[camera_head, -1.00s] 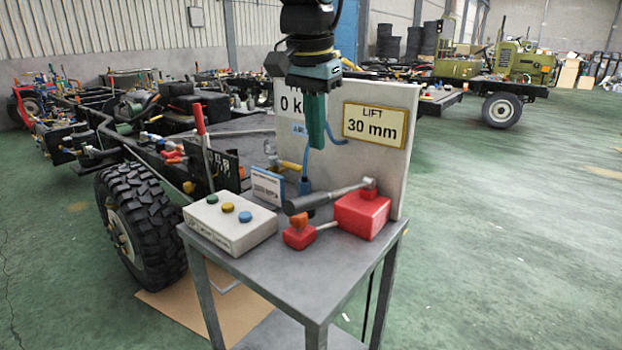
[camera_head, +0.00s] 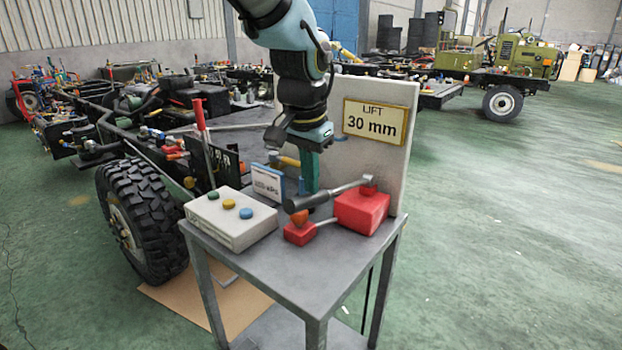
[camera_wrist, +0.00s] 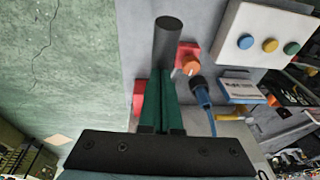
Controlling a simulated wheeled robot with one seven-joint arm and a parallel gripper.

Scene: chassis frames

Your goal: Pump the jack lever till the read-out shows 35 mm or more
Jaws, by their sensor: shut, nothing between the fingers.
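The jack is a red block (camera_head: 360,214) at the right of the grey cart top. Its lever (camera_head: 300,203) has a dark grip that points left, slightly below its pivot. The read-out (camera_head: 375,121) on the upright panel shows 30 mm. My gripper (camera_head: 309,188) is shut and empty, pointing down just above or behind the lever. In the wrist view, its green fingers (camera_wrist: 163,95) point toward the dark grip (camera_wrist: 168,38) and overlap the lever's inner part. Whether they touch it I cannot tell.
A smaller red block with an orange knob (camera_head: 299,219) sits in front of the lever. A white box with three buttons (camera_head: 232,220) and a small sign (camera_head: 268,183) stand to the left. The panel (camera_head: 400,170) rises behind. The cart's front top (camera_head: 315,280) is clear.

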